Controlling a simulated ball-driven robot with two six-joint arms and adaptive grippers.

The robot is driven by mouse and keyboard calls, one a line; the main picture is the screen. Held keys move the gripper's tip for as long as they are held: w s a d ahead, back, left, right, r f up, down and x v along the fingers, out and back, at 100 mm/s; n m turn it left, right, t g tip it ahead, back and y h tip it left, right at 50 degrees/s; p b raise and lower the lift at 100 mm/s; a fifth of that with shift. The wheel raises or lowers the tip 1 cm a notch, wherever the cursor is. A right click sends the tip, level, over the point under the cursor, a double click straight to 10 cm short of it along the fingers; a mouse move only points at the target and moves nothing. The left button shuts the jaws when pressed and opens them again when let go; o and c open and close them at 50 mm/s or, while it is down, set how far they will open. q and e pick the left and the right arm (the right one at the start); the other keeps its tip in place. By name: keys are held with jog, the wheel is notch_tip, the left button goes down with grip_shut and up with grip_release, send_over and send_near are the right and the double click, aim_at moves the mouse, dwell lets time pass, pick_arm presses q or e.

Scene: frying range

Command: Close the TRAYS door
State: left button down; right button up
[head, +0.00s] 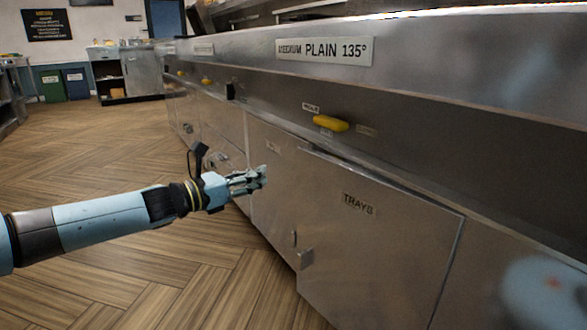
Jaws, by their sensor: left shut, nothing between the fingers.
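The TRAYS door (385,240) is a flat metal panel low on the front of the frying range, marked "TRAYS". Its left edge looks slightly proud of the panel beside it, so it seems a little ajar; I cannot tell how far. A small handle (306,258) sits at its lower left edge. My left gripper (264,175) is shut and empty, in front of the neighbouring panel, left of the door's upper left corner. I cannot tell whether it touches the metal. My right gripper is not in view; a blurred pale blue shape shows at the lower right.
The frying range (420,45) runs along the right side, with a yellow handle (331,123) above the doors. Another door (272,195) adjoins on the left. Wooden floor (110,160) is open to the left. Green and blue bins (52,87) stand far back.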

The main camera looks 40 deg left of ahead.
aim_at(302, 161)
pick_arm(q)
jog(key=b+x, duration=0.3)
jog(key=x, duration=0.7)
jog(key=shift+w+d, duration=0.1)
jog(key=shift+w, duration=0.4)
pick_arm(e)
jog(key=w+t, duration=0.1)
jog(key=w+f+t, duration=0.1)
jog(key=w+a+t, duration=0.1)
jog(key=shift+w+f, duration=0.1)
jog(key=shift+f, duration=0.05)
